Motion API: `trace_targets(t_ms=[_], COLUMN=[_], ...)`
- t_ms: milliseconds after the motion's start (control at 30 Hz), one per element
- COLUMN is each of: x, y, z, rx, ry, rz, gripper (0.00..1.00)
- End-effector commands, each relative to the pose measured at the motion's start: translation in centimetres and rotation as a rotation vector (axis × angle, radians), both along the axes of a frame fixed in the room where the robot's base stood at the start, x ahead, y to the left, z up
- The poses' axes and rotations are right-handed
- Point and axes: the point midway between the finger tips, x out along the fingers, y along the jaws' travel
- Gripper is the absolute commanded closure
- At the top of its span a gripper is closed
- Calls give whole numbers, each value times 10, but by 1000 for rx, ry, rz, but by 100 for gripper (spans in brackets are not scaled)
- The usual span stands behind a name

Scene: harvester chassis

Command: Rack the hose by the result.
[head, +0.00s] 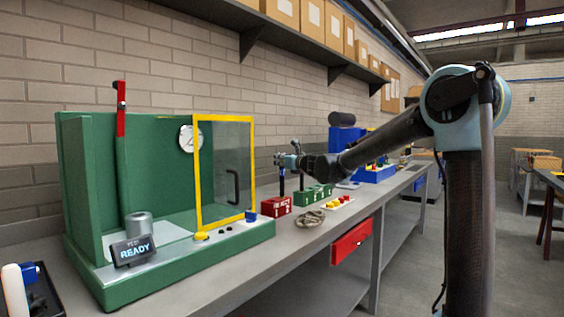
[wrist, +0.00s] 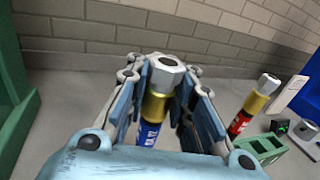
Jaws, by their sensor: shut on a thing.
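My gripper (head: 281,160) is shut on an upright hose piece (wrist: 154,108) with a silver hex end, a brass collar and a blue sleeve with white lettering. In the head view, the held piece hangs as a dark upright stick (head: 281,184) above or behind the red rack (head: 276,206), labelled like "REJECT"; its lower end is hidden. The green rack (head: 313,195) stands just to the right and also shows in the wrist view (wrist: 262,150). A similar red-sleeved hose piece (wrist: 240,121) stands at that green rack. The test rig's display (head: 133,250) reads "READY".
The green test rig (head: 90,262) fills the left of the bench, with a yellow-framed clear door (head: 225,170), a gauge (head: 191,138) and a red-handled lever (head: 121,108). A tan coil (head: 311,218) and a tray of coloured parts (head: 341,203) lie near the bench's front edge.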

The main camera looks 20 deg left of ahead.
Motion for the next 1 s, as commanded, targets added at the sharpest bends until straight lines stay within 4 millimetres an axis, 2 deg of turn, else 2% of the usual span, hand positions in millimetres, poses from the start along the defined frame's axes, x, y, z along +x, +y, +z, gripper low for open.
trace_targets(t_ms=[400,433,500,567,1000], x=[0,0,0,0,-3], y=[0,0,0,0,-4], z=[-5,-5,-5,-5,-6], rx=[0,0,0,0,0], ry=[0,0,0,0,0], rz=[0,0,0,0,-1], gripper=[100,82,66,55,55])
